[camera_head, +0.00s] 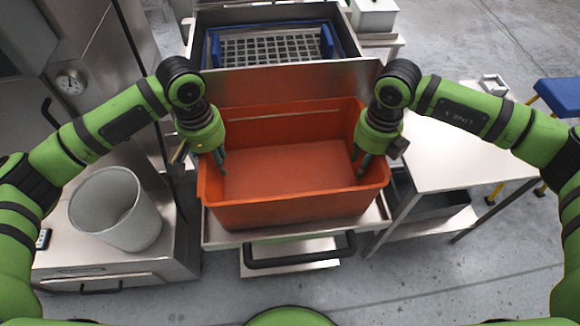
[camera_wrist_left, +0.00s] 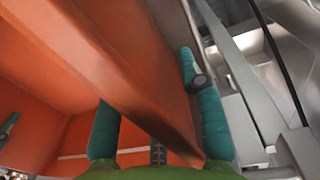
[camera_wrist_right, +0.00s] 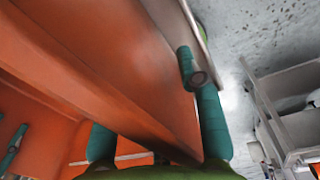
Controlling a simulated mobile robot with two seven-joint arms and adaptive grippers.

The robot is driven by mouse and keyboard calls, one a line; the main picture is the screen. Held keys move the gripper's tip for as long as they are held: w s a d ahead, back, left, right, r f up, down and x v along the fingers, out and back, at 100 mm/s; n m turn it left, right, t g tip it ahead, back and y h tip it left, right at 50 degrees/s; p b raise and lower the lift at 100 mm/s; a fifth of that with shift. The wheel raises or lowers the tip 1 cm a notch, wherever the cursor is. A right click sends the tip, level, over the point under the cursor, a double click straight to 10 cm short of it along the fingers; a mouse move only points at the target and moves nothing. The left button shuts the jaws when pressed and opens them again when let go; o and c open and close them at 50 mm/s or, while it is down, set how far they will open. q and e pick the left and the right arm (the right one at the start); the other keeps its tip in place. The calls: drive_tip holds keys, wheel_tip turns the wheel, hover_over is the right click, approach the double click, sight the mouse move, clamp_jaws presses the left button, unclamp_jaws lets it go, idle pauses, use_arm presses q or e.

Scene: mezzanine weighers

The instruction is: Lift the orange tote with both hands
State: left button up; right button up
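The orange tote (camera_head: 290,210) sits upright on a metal tray or cart top and looks empty. My left gripper (camera_head: 218,165) is at its left wall and my right gripper (camera_head: 366,165) at its right wall, both pointing down. In the left wrist view, the teal fingers of my left gripper (camera_wrist_left: 155,125) stand wide apart, one on each side of the tote wall (camera_wrist_left: 125,70). In the right wrist view, my right gripper (camera_wrist_right: 155,125) straddles the opposite wall (camera_wrist_right: 130,75) the same way. Finger contact with the walls is unclear, as the inner fingers are partly hidden.
A dark handle (camera_head: 300,258) runs along the front below the tote. A blue crate (camera_head: 275,45) stands in a metal basin behind. A pale bin (camera_head: 115,208) is on the left cabinet, and a white table (camera_head: 460,150) stands right. A blue stool (camera_head: 560,97) is farther right.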

use_arm(q)
drive_tip(key=shift+s, duration=0.1)
use_arm(e)
drive_tip(key=shift+s, duration=0.1)
use_arm(q)
clamp_jaws()
use_arm(e)
clamp_jaws()
use_arm(q)
drive_tip(key=shift+r, duration=0.2)
use_arm(e)
drive_tip(key=shift+r, duration=0.15)
